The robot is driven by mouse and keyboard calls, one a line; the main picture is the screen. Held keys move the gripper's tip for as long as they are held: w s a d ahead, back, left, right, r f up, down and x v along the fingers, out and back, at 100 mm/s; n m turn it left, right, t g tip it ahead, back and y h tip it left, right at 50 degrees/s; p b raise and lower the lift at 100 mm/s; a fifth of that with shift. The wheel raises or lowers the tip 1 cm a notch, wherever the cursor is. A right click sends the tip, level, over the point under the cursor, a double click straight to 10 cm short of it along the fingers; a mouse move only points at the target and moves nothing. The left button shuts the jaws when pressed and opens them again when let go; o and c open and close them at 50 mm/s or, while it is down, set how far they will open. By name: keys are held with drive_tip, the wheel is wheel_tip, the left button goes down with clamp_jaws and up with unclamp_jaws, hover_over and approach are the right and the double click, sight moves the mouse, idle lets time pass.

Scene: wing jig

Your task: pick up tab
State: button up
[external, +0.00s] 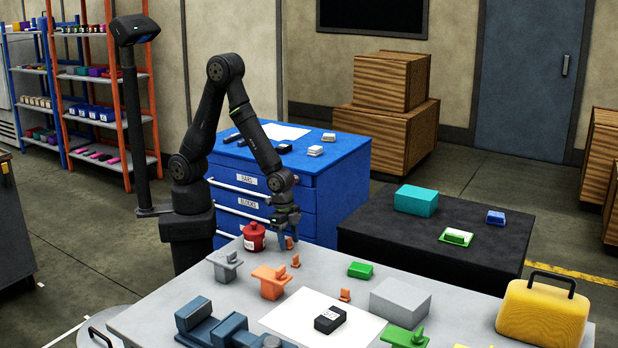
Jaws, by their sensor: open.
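Small orange pieces that look like tabs are on the grey table: one (295,261) beside the orange bracket (270,282), and another (345,295) near the white sheet. Which one the task means by the tab is not clear. My gripper (287,236) points down above the table's far edge, right of a red canister (254,237). It is open. A bit of orange (289,243) shows at its fingertips; I cannot tell whether it is a separate piece.
A grey bracket (225,266), green block (360,270), grey box (400,301), green part (405,337), blue-grey jig (212,325) and yellow case (543,312) crowd the table. A black box (330,319) lies on the white sheet (291,317). A blue cabinet (345,185) stands behind.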

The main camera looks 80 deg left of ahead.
sight(289, 238)
drive_tip(key=shift+f, duration=0.2)
drive_tip(key=c, duration=1.1)
drive_tip(key=shift+r, duration=0.15)
drive_tip(key=shift+d+r, duration=0.1)
drive_tip(key=shift+r, duration=0.5)
wheel_tip(289, 238, up, 2)
drive_tip(key=shift+w+r, duration=0.1)
drive_tip(key=shift+r, duration=0.15)
drive_tip(key=s+d+r, duration=0.1)
drive_tip(key=s+r, duration=0.1)
drive_tip(key=s, duration=0.1)
drive_tip(key=s+d+r, duration=0.1)
drive_tip(key=s+r, duration=0.1)
drive_tip(key=s, duration=0.2)
drive_tip(key=s+d+r, duration=0.1)
drive_tip(key=s+r, duration=0.2)
drive_tip(key=s, duration=0.1)
drive_tip(key=shift+d, duration=0.25)
